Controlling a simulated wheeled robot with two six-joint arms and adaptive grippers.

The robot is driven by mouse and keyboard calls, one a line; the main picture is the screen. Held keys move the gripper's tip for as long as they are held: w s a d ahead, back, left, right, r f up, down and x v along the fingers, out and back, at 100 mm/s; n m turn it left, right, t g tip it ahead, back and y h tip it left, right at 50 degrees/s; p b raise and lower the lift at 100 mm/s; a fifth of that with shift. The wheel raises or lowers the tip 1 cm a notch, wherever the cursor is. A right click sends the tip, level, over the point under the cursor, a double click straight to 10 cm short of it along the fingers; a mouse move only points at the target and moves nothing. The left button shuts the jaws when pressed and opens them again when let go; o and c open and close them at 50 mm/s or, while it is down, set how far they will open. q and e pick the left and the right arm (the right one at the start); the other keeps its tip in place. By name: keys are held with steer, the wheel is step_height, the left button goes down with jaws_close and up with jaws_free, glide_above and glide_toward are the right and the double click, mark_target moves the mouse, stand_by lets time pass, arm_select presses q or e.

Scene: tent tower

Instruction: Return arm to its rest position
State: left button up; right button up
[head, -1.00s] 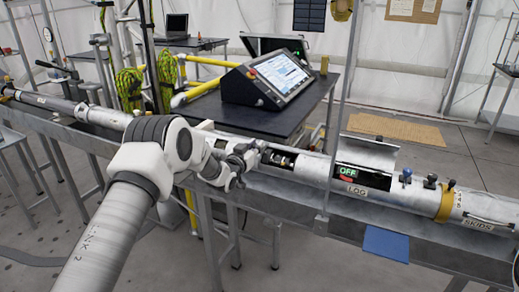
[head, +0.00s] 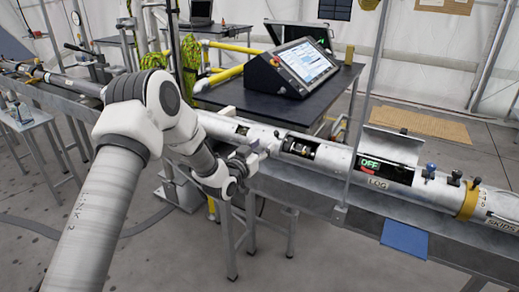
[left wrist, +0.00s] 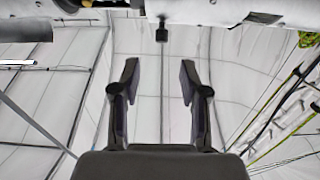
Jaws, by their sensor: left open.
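My left arm (head: 125,140) comes in from the lower left of the head view, bent at a large joint. My left gripper (head: 262,150) is in front of the long silvery tube (head: 340,160), near its open window. In the left wrist view the gripper (left wrist: 160,80) has its two fingers well apart with nothing between them. White fabric wall shows behind the fingers. The tube's underside (left wrist: 215,10) runs along the top of that view. My right gripper is not in view.
A black table (head: 290,105) behind the tube carries a control console (head: 295,68). The tube lies along a metal rail (head: 330,205) with a display reading OFF (head: 385,168). A blue piece (head: 405,238) hangs at the rail's front. Open floor (head: 330,265) shows in front.

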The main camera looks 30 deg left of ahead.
arm_select(q)
steer(key=shift+s, duration=0.8)
steer(key=s+d+f+g, duration=0.25)
steer(key=s+f, duration=0.25)
steer(key=f, duration=0.3)
steer(key=s+d+f+m+g+h, duration=0.1)
steer(key=s+d+f+g, duration=0.1)
steer(key=s+d+f, duration=0.45)
steer(key=s+d+f+g, duration=0.1)
steer(key=s+f+g, duration=0.2)
steer(key=f, duration=0.7)
steer(key=s+f+g, duration=0.2)
steer(key=s+g, duration=0.1)
steer(key=s, duration=0.7)
steer(key=s+d+f+n+g+y, duration=0.1)
steer(key=s+f+g, duration=0.2)
steer(key=s, duration=0.7)
steer(key=s+f+g, duration=0.3)
steer(key=s+g, duration=0.1)
steer(key=s, duration=0.6)
steer(key=shift+s+d+n+g, duration=0.2)
steer(key=shift+s+n+g, duration=0.15)
steer(key=shift+s+n, duration=0.05)
